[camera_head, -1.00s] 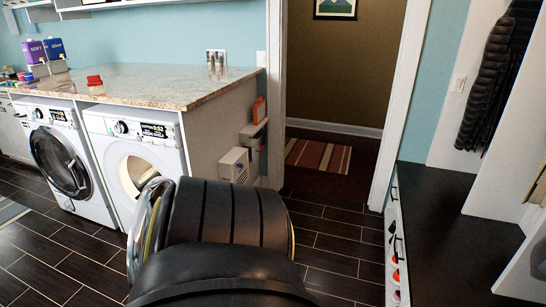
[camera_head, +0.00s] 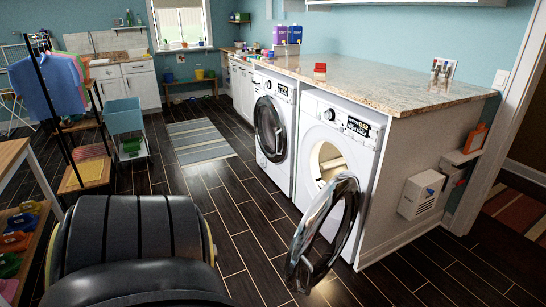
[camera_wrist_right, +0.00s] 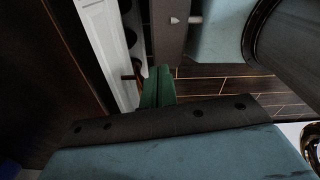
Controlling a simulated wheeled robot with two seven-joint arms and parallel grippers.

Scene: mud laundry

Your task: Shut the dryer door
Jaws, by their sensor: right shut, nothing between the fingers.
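The dryer (camera_head: 345,130) is the white front-loading machine at the right end of the counter in the head view. Its round chrome-rimmed door (camera_head: 302,243) stands wide open, swung out over the floor, and the drum opening shows behind it. In the right wrist view, the two green fingers of my right gripper (camera_wrist_right: 158,86) are together, with nothing between them. A curved shiny edge shows at that view's lower right; I cannot tell what it is. No gripper shows in the head view, and my left gripper is in neither current view.
A washer (camera_head: 274,132) with its door shut stands left of the dryer under the stone counter (camera_head: 400,88). Dark tiled floor (camera_head: 235,205) is clear before the machines.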

